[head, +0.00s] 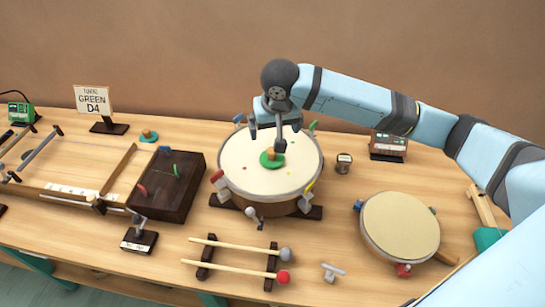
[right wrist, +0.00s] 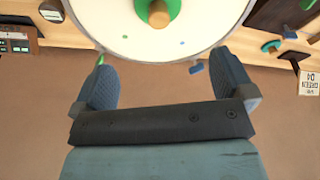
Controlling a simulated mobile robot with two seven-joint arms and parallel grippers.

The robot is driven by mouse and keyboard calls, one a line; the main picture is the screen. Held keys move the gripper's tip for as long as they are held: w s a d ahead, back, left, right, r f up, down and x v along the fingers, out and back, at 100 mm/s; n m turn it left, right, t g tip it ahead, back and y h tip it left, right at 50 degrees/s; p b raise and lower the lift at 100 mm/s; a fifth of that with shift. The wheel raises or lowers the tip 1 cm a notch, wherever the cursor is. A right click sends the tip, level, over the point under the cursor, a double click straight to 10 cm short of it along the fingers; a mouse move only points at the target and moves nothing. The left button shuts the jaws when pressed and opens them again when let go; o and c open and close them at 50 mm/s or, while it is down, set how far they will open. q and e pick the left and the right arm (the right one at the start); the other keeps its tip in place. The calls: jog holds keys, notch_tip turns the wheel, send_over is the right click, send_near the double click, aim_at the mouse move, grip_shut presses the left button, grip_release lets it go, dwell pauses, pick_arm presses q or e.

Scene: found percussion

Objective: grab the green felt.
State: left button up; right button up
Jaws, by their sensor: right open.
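A green felt disc (head: 268,163) with a wooden knob lies on the pale head of the large drum (head: 240,165). In the right wrist view the green felt (right wrist: 174,8) shows at the top, cut by the edge, beyond the fingers. My right gripper (head: 266,140) hangs over the drum, fingers down, just above the felt and slightly behind it in the picture. In the right wrist view the two fingers (right wrist: 160,82) are wide apart with nothing between them. My left gripper is not in view.
A teal disc with a knob (head: 149,136) sits at left, near the dark slotted box (head: 166,188) and the GREEN D4 sign (head: 93,99). Coloured clips ring the drum. Mallets (head: 235,262) lie in front. A smaller drum (head: 401,226) is at right.

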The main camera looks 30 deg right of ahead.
aim_at(272, 152)
jog(key=x, duration=0.6)
jog(key=shift+f, duration=0.3)
jog(key=shift+b+x, duration=0.35)
jog(key=shift+x, duration=2.35)
jog(key=shift+s, duration=0.1)
jog(key=c, duration=1)
